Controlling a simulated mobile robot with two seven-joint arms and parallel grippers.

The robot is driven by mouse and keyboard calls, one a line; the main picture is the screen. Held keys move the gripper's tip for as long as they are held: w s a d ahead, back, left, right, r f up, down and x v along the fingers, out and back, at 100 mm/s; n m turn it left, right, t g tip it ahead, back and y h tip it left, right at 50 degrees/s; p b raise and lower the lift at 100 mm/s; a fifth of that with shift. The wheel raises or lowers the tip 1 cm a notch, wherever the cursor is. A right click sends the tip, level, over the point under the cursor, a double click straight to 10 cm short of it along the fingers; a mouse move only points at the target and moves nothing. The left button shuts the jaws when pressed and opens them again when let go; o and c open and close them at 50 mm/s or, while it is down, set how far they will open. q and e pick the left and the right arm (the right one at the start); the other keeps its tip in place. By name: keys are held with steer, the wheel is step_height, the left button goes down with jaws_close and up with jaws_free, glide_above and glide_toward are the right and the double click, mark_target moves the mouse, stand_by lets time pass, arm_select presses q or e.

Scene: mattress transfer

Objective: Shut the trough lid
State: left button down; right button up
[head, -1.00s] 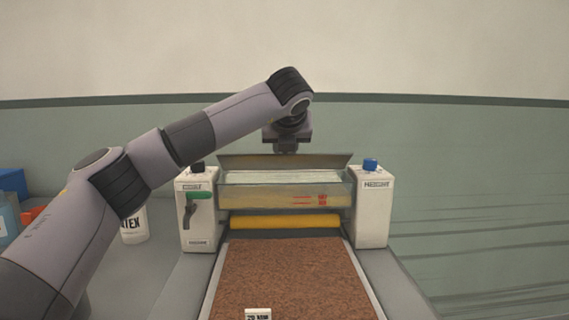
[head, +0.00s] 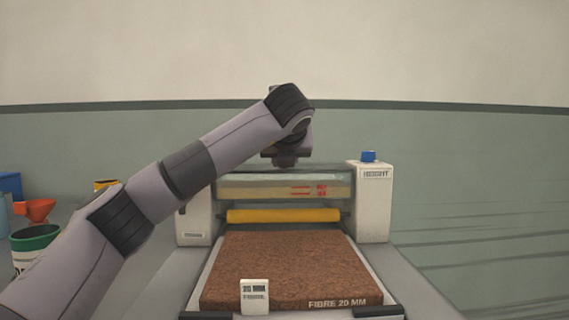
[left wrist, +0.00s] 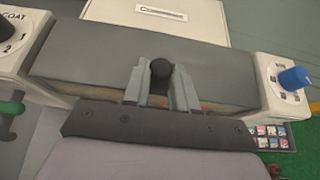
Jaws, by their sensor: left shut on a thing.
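The trough (head: 270,187) has a clear front with red marks and sits between two white housings above the yellow roller. Its grey lid (left wrist: 90,60) lies across the top between the housings and looks about level in the left wrist view; the head view shows only a thin band of it. My left gripper (head: 287,160) is over the lid's middle. In the left wrist view its fingers (left wrist: 161,88) are shut around the lid's round black knob (left wrist: 160,67). Whether a gap stays under the lid edge is hidden. My right gripper is not in view.
The right housing (head: 375,212) carries a blue knob (head: 368,156). The left housing (head: 195,222) is partly behind my arm. A brown fibre mat (head: 280,270) lies on the bed in front, with a white 20 MM tag (head: 255,296). A green-rimmed tub (head: 36,245) stands at left.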

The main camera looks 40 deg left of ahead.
arm_select(q)
steer(key=shift+d+f, duration=0.1)
steer(key=shift+f, duration=0.6)
steer(key=c, duration=0.9)
jaws_free()
steer(key=shift+r, duration=0.1)
steer(key=shift+s, duration=0.1)
steer(key=v, duration=0.8)
steer(key=shift+w+r, duration=0.3)
steer(key=shift+r, duration=0.05)
steer(key=shift+r, duration=0.1)
